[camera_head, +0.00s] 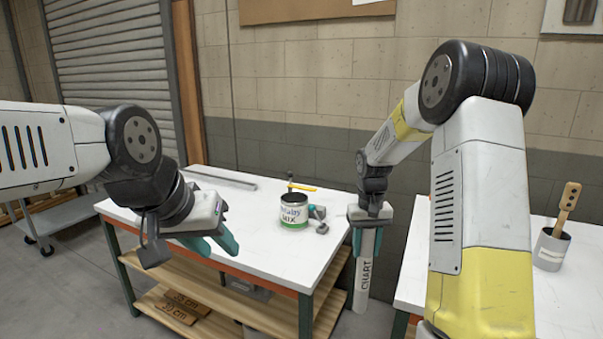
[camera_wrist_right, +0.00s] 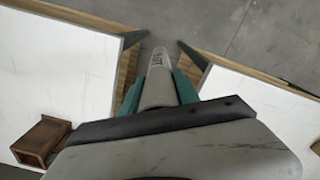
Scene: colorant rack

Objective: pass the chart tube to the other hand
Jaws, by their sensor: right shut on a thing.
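The chart tube (camera_head: 364,278) is a pale grey-white cylinder with CHART printed along it. It hangs nearly upright in the gap between two tables, clear of both. My right gripper (camera_head: 367,238) is shut on its upper part. The right wrist view also shows the tube (camera_wrist_right: 159,75) between the teal fingers (camera_wrist_right: 158,92), pointing away toward the floor; the wrist housing hides its near end. My left gripper (camera_head: 214,244) is empty, its teal fingers apart, over the left part of the white table, well to the left of the tube.
The white-topped table (camera_head: 262,243) holds a paint can (camera_head: 292,212), small tools beside it and a grey bar (camera_head: 218,179) at the back. A second white table (camera_head: 416,262) on the right carries a grey cup (camera_head: 550,252) with a wooden paddle.

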